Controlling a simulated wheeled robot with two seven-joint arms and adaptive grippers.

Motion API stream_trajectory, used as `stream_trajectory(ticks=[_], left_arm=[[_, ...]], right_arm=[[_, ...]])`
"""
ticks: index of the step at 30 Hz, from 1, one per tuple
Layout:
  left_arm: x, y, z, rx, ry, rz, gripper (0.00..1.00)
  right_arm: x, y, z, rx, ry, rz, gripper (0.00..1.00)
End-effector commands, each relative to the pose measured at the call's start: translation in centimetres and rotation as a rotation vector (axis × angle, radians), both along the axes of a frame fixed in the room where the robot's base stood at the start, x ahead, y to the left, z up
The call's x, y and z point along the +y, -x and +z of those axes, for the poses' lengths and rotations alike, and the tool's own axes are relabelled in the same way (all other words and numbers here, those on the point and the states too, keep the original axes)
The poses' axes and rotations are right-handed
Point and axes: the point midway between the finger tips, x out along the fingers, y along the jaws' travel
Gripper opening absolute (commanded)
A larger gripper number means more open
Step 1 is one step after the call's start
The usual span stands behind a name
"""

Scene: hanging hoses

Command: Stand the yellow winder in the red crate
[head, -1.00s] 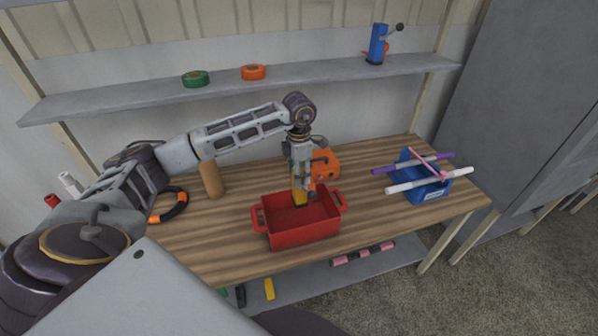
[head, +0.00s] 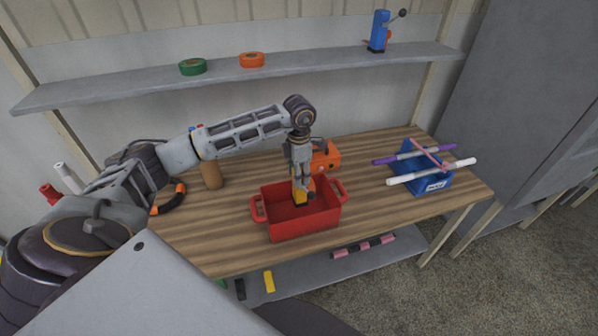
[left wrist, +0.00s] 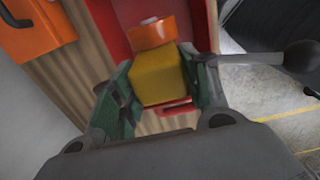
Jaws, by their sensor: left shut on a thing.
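The red crate (head: 305,222) stands on the wooden workbench, open at the top. My left gripper (head: 300,187) points down into the crate and is shut on the yellow winder (head: 299,199). In the left wrist view the yellow block of the winder (left wrist: 158,79) sits between both fingers (left wrist: 160,95), with an orange part beyond it. The winder looks roughly upright inside the crate; whether it touches the floor cannot be told. In the left wrist view part of the crate (left wrist: 112,28) shows behind it. My right gripper is not in view.
An orange case (head: 326,156) stands just behind the crate. A blue holder (head: 424,182) with rods lies across the bench at right. A brown cylinder (head: 211,174) and a black-orange hose ring (head: 172,200) are at left. Bare bench lies between crate and blue holder.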

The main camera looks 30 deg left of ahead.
Motion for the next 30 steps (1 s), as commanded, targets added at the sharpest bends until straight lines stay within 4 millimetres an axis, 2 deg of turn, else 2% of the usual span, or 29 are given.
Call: stream_trajectory(ticks=[30], left_arm=[[0.0,0.0,-5.1,-0.001,0.001,0.000,0.00]], right_arm=[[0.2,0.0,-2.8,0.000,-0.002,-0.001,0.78]])
